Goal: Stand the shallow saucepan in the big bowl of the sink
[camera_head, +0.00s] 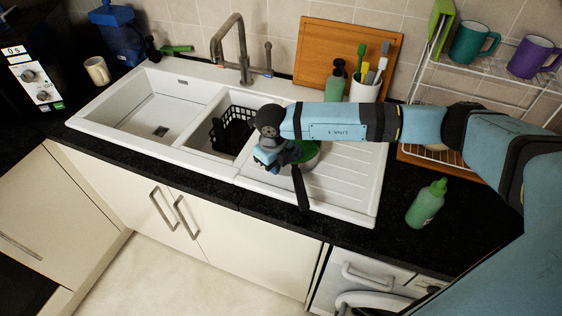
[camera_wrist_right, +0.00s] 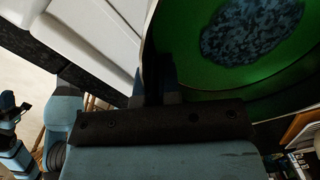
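The shallow saucepan (camera_head: 311,154) has a green inside and a dark handle, and is mostly hidden behind my right gripper (camera_head: 278,157) over the drainer. In the right wrist view the green inside of the saucepan (camera_wrist_right: 205,75) fills the upper right, with a dark mottled patch. Its rim runs down between the fingers of my right gripper (camera_wrist_right: 155,82), which look shut on it. The sink's big bowl (camera_head: 160,112) is at the left and empty. Blue and black parts of my left arm show at the wrist view's left edge; its finger state is unclear.
The small bowl with a black basket (camera_head: 232,128) lies between the big bowl and the ribbed drainer (camera_head: 350,180). The tap (camera_head: 240,50) stands behind. A green bottle (camera_head: 427,203) stands right of the sink. A brush pot (camera_head: 365,88) and cutting board (camera_head: 335,50) are behind.

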